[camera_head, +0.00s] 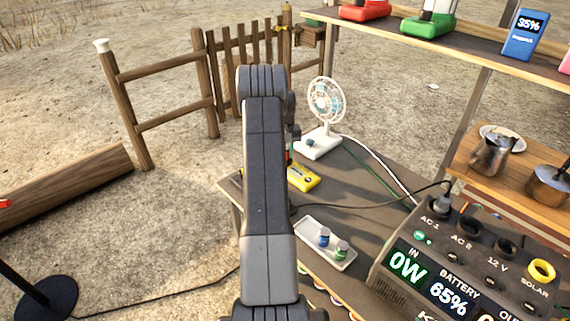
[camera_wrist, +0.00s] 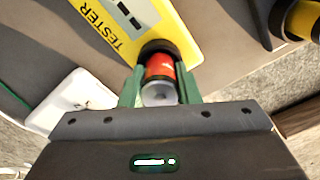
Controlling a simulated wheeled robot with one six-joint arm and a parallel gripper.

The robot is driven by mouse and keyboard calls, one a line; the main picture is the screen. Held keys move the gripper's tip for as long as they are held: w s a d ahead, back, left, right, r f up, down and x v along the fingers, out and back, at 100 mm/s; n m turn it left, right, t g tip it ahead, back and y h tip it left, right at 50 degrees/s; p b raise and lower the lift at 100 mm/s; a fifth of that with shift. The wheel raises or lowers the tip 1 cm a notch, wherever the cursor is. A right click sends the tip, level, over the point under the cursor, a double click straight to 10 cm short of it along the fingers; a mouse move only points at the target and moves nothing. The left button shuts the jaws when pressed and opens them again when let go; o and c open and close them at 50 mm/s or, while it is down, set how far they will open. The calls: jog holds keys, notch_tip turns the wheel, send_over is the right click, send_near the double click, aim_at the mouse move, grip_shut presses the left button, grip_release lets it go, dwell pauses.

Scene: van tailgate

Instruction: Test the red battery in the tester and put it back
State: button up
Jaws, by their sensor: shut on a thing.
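My gripper (camera_wrist: 160,82) is shut on the red battery (camera_wrist: 159,69), with a green finger on each side. The battery's far end meets a black round part at the tester's edge; I cannot tell how deep it sits. A white tray (camera_head: 309,256) holds a blue battery (camera_head: 324,238) and a green battery (camera_head: 341,251).
A white fan (camera_head: 322,110) stands behind the tester. A power station (camera_head: 395,275) with cables fills the right front. A shelf (camera_head: 470,52) with red, green and blue devices is above right. A wooden fence (camera_head: 160,80) stands at the back left.

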jog(key=shift+s+f, duration=0.35)
jog(key=shift+f, duration=0.35)
jog(key=o, duration=1.1)
jog(key=shift+d, duration=0.1)
jog(key=shift+a+f, duration=0.1)
jog(key=shift+a, duration=0.15)
jog(key=r, duration=1)
jog(key=r+b, duration=0.1)
jog(key=r, duration=0.4)
jog(key=shift+w+d+r, duration=0.2)
jog(key=shift+d+r, duration=0.05)
jog(key=shift+d, duration=0.1)
jog(key=shift+f, duration=0.15)
